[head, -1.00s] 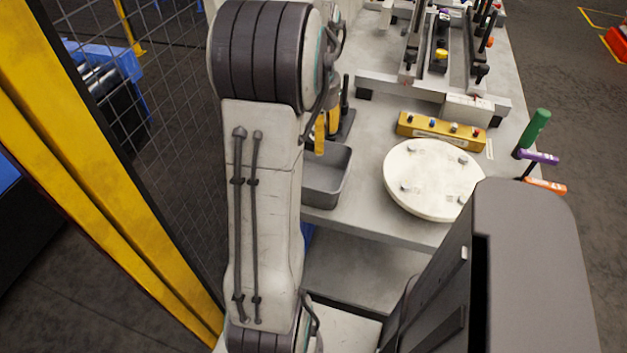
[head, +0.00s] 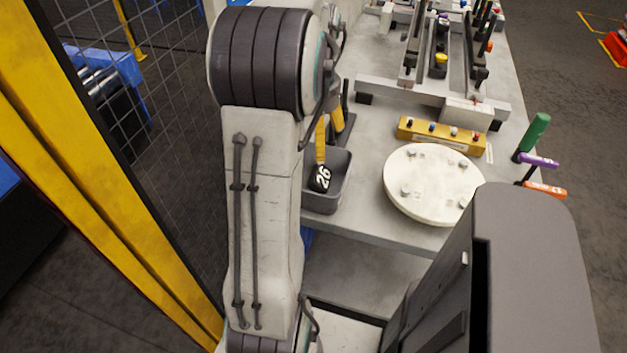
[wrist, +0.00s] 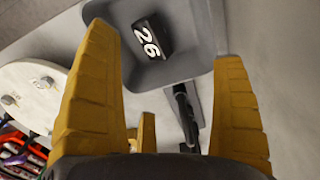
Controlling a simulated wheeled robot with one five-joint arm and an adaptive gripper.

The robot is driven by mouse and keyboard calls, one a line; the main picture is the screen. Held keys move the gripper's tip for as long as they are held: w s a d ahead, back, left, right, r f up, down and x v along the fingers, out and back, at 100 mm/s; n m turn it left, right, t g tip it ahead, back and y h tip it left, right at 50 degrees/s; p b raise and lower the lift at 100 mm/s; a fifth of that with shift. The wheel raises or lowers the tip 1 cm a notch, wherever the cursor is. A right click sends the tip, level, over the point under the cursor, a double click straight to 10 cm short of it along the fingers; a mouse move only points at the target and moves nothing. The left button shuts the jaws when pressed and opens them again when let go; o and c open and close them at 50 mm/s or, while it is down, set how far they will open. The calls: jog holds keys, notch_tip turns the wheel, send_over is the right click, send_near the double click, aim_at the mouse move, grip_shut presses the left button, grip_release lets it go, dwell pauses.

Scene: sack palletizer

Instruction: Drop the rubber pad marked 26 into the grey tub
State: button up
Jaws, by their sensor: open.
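The black rubber pad (head: 321,178) with a white 26 is inside the grey tub (head: 340,190), which stands on the bench beside my arm. In the wrist view the pad (wrist: 152,37) lies in the tub (wrist: 205,50), tilted, apart from my fingers. I cannot tell whether it rests flat or leans on the wall. My gripper (wrist: 165,105) has yellow fingers spread wide apart with nothing between them.
A round cream plate (head: 430,183) with several knobs stands right of the tub. A yellow bar (head: 440,135) with coloured buttons lies behind it. Coloured-handled tools (head: 537,132) hang at the bench's right edge. A mesh fence (head: 150,110) runs left.

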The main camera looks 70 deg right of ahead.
notch_tip(320, 180, up, 11)
jog(key=shift+r, duration=0.2)
dwell(0.4)
dwell(0.7)
